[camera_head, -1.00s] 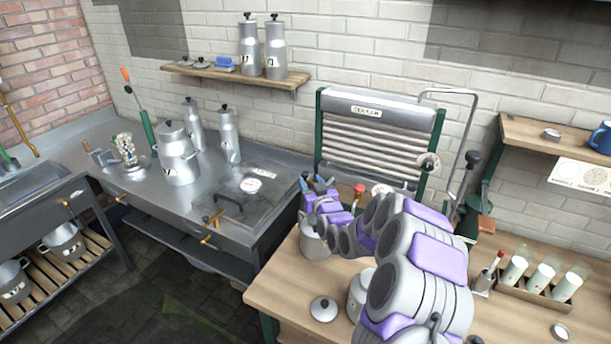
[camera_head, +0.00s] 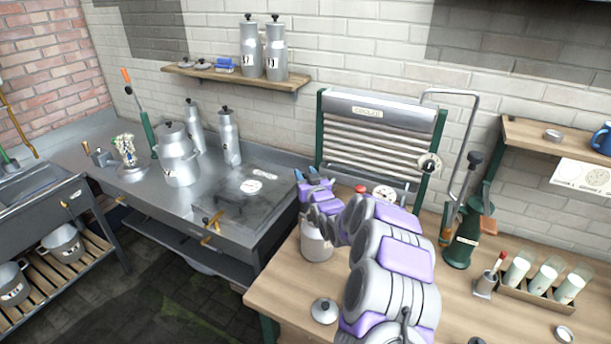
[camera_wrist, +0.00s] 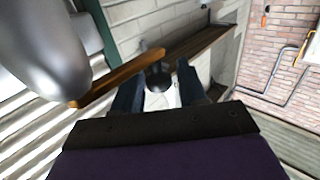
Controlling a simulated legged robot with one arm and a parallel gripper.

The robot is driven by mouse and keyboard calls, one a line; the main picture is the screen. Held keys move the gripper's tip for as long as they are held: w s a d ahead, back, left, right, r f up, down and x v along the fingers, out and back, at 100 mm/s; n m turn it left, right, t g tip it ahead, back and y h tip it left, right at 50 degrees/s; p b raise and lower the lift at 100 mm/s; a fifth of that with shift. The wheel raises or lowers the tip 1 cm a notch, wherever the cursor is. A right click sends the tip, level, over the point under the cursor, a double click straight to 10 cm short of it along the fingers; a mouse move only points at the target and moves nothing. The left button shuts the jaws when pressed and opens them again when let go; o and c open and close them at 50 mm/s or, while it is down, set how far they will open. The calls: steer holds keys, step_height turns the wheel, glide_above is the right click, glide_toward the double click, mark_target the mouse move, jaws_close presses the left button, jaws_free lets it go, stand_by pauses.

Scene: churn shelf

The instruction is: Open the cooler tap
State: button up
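The cooler (camera_head: 375,140) is a ridged metal panel in a green frame with a name plate on top, against the brick wall. My gripper (camera_head: 307,176) is at its lower left corner, with blue fingertips pointing up and away. In the wrist view my gripper (camera_wrist: 158,82) has its two dark fingers apart. A brown bar with a dark round knob (camera_wrist: 156,82) shows at and beyond the gap between them. It may be the tap's handle; I cannot tell, nor whether the fingers touch it. The tap is not clearly visible in the head view.
A metal can (camera_head: 315,242) stands below my gripper on the wooden table (camera_head: 275,290). A red knob (camera_head: 361,188) and a dial (camera_head: 384,194) are right of it. A metal counter (camera_head: 265,212) is at left.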

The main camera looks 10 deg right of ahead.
jaws_close()
steer(key=shift+s+n+y+p, duration=0.15)
steer(key=shift+n+y+p, duration=0.2)
steer(key=shift+y, duration=0.15)
steer(key=n+y+p, duration=0.1)
steer(key=g+y+p, duration=0.1)
steer(key=shift+s+a+r+n+y, duration=0.2)
steer(key=shift+s+n+y, duration=0.1)
steer(key=shift+s+n, duration=0.1)
steer(key=s+n+g+y+p, duration=0.1)
steer(key=n+g+y+p, duration=0.1)
steer(key=y+p, duration=0.1)
steer(key=s+n+g+y+p, duration=0.1)
steer(key=n+g+y+p, duration=0.2)
steer(key=s+n+g+y+p, duration=0.2)
steer(key=y+p, duration=0.1)
steer(key=p, duration=0.1)
steer(key=shift+a+f+n+g, duration=0.15)
steer(key=shift+a+n+g, duration=0.1)
steer(key=shift+g, duration=0.05)
